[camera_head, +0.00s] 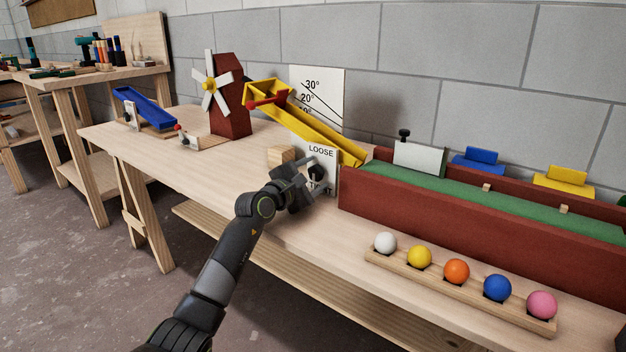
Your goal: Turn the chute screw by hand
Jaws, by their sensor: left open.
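The yellow chute (318,132) slopes down to the right, in front of a white angle board (325,85) marked 30° and 20°. A white panel (322,153) reading LOOSE at the top stands below the chute; its lower word is partly hidden by my gripper. A dark round knob (317,171), which looks like the chute screw, sits on this panel. My left gripper (315,176) is open at the panel, with its fingers around or just in front of the knob; contact cannot be told. My right gripper is not in view.
A red-walled trough with a green bed (520,204) stands to the right. A wooden rack (460,290) of several coloured balls lies at the front edge. A red windmill (230,110), a wooden block (280,156) and a blue chute (146,110) stand left. The left tabletop is mostly clear.

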